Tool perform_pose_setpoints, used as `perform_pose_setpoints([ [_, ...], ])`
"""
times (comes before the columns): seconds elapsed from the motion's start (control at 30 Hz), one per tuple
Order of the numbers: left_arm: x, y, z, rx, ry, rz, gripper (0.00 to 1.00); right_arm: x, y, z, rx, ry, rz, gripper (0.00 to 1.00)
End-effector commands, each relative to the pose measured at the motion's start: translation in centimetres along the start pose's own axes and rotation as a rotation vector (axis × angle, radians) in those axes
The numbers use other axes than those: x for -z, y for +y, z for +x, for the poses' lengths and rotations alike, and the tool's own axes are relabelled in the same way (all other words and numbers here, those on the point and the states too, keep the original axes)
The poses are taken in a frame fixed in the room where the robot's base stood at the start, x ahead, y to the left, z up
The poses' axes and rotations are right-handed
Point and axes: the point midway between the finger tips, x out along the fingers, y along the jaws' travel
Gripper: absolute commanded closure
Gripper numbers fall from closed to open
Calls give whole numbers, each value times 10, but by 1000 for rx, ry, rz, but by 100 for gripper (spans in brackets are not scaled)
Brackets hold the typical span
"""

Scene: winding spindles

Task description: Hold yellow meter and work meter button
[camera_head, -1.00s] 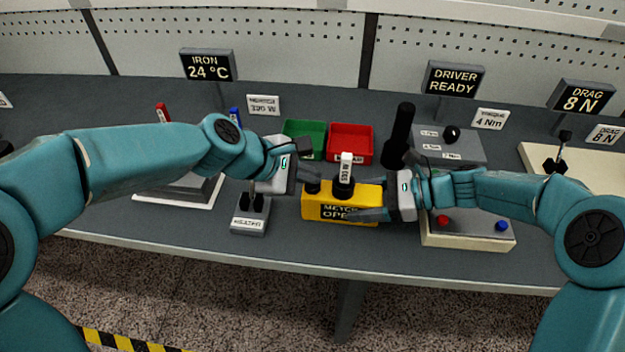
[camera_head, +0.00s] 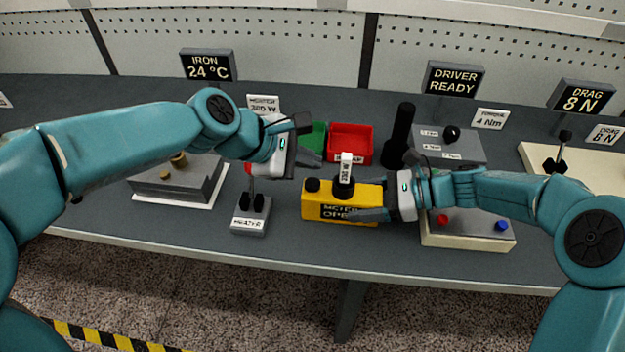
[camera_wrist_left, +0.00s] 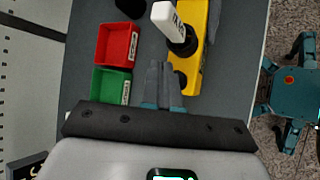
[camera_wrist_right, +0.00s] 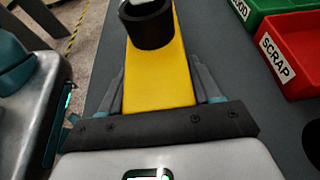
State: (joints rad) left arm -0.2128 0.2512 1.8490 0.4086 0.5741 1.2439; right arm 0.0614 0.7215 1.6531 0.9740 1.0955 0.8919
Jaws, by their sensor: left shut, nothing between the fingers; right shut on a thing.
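The yellow meter (camera_head: 375,190) sits at the middle of the bench, with its "METER" label facing the front. A round black button (camera_head: 312,184) stands on its left end. My right gripper (camera_head: 362,212) is shut on the right end of the meter; the right wrist view shows a finger along each side of the yellow body (camera_wrist_right: 157,75). My left gripper (camera_head: 312,158) is shut and empty, above and behind the button. Its closed fingers show in the left wrist view (camera_wrist_left: 160,75), beside the meter.
A green bin (camera_head: 316,137) and a red bin (camera_head: 350,142) stand behind the meter. A heater switch block (camera_head: 250,218) is to its left. A black upright cylinder (camera_head: 402,130) and a driver box (camera_head: 470,147) are at right. Bare bench lies in front.

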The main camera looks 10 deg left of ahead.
Motion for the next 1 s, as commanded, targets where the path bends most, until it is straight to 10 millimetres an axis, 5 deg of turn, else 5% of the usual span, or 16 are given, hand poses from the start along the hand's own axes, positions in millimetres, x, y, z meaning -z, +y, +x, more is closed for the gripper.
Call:
perform_pose_setpoints([
  [0.3,-13,13,-18,0,0,1,100,1,0,0,0,1,1,76],
  [0.97,-13,13,-18,0,0,0,100,1,0,0,0,1,1,76],
  [1.0,-13,13,-18,0,0,0,100,1,0,0,0,1,1,27],
])
